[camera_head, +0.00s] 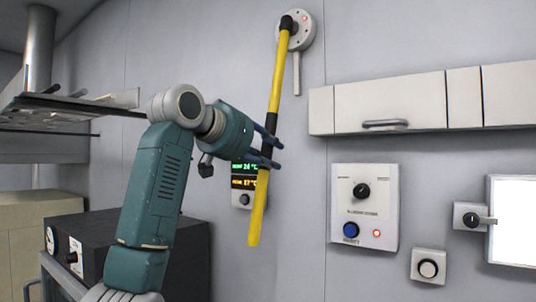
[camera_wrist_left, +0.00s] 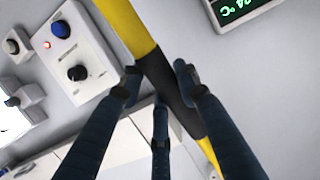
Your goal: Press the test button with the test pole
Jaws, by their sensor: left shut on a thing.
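The test pole (camera_head: 272,98) is yellow with black bands and a black tip. In the head view it stands nearly upright, leaning a little to the right at the top. My left gripper (camera_head: 271,147) is shut on its black middle band; the grip also shows in the left wrist view (camera_wrist_left: 160,82), with the pole (camera_wrist_left: 130,25) between the fingers. The pole's black tip overlaps a round white wall device (camera_head: 306,36) with a small red light, high on the wall. I cannot tell whether the tip touches it. The test button's own face is not clearly visible. My right gripper is out of view.
A control panel (camera_head: 352,218) with a black knob and blue button is on the wall at right, under a wall cabinet (camera_head: 390,104). A green-lettered display (camera_head: 236,183) sits partly behind my gripper. A metal hood (camera_head: 60,106) hangs at left above a dark oven-like box (camera_head: 135,235).

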